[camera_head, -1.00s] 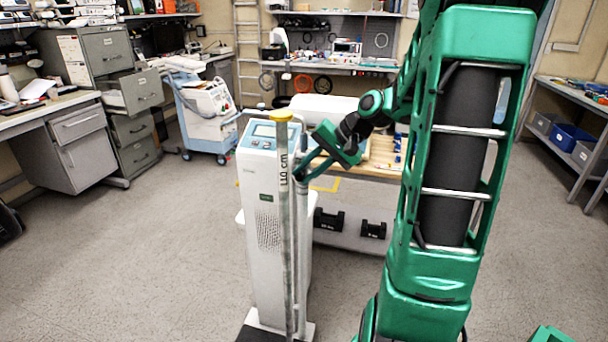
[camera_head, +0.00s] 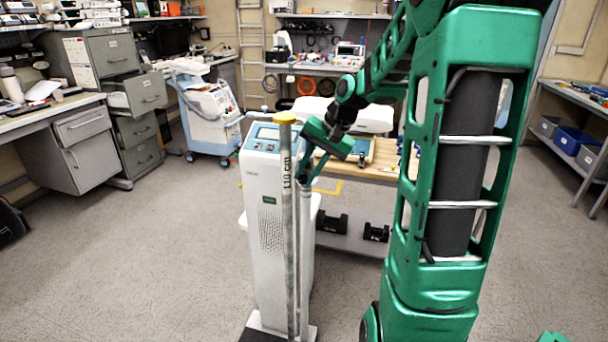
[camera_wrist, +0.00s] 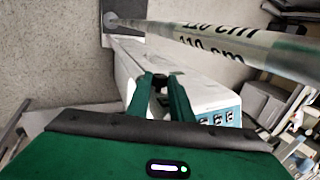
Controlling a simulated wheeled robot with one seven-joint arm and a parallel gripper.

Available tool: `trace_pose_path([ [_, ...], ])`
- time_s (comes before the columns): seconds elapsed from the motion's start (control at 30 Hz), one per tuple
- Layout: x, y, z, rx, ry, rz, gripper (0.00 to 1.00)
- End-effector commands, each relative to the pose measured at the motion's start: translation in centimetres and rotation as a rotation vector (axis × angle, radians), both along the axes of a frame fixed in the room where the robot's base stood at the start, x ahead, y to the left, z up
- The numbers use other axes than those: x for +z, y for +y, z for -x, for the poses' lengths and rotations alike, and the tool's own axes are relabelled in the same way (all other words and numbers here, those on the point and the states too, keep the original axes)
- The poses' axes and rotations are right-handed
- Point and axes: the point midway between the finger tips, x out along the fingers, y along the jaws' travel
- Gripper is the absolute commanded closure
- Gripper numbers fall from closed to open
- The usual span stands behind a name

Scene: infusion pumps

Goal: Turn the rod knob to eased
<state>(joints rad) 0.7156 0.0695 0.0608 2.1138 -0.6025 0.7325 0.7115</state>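The height rod (camera_head: 288,215), marked 110 cm with a yellow cap, stands upright beside the white pump cabinet (camera_head: 268,225). In the wrist view the rod (camera_wrist: 225,42) crosses the upper right. A small black rod knob (camera_wrist: 160,80) sits between my fingertips there; it is hidden in the head view. My gripper (camera_wrist: 160,84) appears closed on the knob from both sides, though the contact itself is small and dark. In the head view my gripper (camera_head: 306,184) angles down to the rod just below the cabinet's top.
A wooden-topped bench (camera_head: 372,162) stands close behind the rod and gripper. A blue and white cart (camera_head: 208,118) stands farther back left. Open floor (camera_head: 150,270) lies left of the cabinet.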

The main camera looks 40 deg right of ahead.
Motion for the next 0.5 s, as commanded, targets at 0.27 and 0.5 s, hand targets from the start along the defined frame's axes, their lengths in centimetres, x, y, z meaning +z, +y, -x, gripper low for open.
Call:
trace_pose_path([
  [0.27,0.07,0.05,-0.07,0.002,-0.003,0.001,0.61],
  [0.5,0.85,-0.26,0.17,0.000,-0.004,0.001,0.61],
])
